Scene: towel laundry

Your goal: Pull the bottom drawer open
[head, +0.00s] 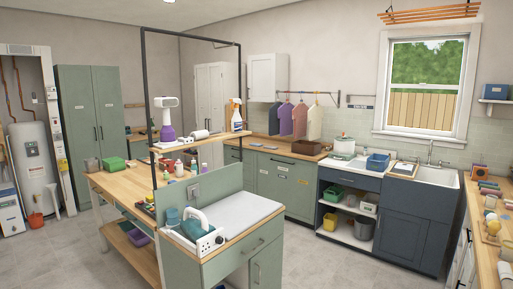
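I cannot tell which drawer is the bottom drawer. The nearest green cabinet (222,270) shows a drawer front (240,251) with a dark handle under its white top, and it looks shut. A front with an upright handle is below it, cut off by the picture's lower edge. Along the back wall, the green base cabinets (277,190) have shut fronts; small dark handles show at their left end. The dark blue sink cabinet (400,222) is also shut. My gripper is not in view.
A wooden workbench (112,183) joins the near cabinet on the left. A steam iron (196,224) rests on its white top (240,212). Open shelves with bins (335,221) stand left of the sink. A wooden counter (484,215) lines the right. Grey floor (318,262) lies clear between.

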